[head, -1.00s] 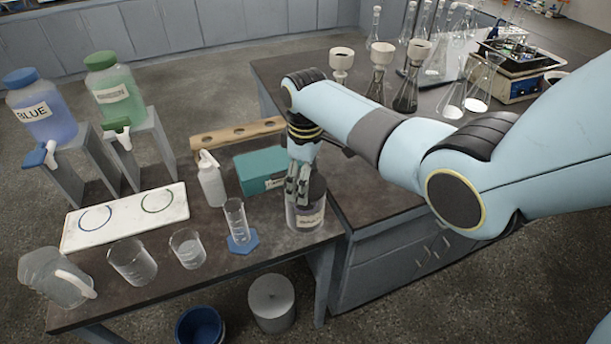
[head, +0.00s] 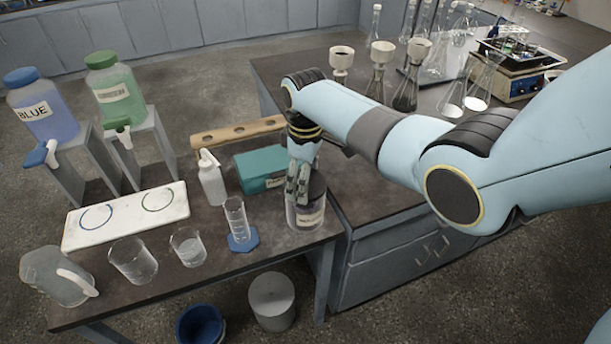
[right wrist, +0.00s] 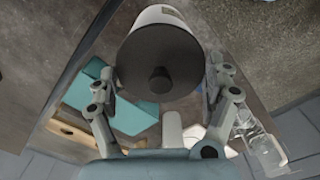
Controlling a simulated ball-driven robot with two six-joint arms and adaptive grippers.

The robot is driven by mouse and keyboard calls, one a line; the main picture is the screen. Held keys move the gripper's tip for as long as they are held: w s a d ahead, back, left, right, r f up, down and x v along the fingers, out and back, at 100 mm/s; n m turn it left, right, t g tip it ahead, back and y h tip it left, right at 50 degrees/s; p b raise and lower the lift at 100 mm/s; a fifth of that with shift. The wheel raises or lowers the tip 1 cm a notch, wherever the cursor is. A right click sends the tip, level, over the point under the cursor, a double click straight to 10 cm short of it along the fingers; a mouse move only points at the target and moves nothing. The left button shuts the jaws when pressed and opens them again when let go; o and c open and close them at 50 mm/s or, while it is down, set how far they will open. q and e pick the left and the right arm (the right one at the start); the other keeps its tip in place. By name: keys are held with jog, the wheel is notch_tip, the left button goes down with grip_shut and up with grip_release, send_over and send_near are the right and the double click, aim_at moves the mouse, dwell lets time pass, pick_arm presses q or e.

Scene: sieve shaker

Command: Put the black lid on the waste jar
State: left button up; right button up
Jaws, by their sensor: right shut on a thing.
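The waste jar (head: 304,217), a squat labelled jar, stands upright near the right end of the lower bench. The black lid (head: 318,187) is on the jar's top, partly hidden by my fingers in the head view. In the right wrist view the round lid (right wrist: 148,48) with its central knob covers the jar's mouth, and the jar's pale wall (right wrist: 158,13) shows beyond it. My right gripper (head: 297,190) is shut on the lid, with one finger at each side of its rim. My left gripper is not in view.
A teal box (head: 258,169), a wash bottle (head: 211,180) and a graduated cylinder (head: 236,218) on a blue base stand left of the jar. Beakers (head: 133,262) line the front edge. The higher bench (head: 370,190) is close on the right. Bins (head: 272,302) stand on the floor below.

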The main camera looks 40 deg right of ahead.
dwell(0.6)
jog(key=o, duration=0.8)
jog(key=shift+r+p, duration=0.55)
jog(key=shift+r, duration=2.45)
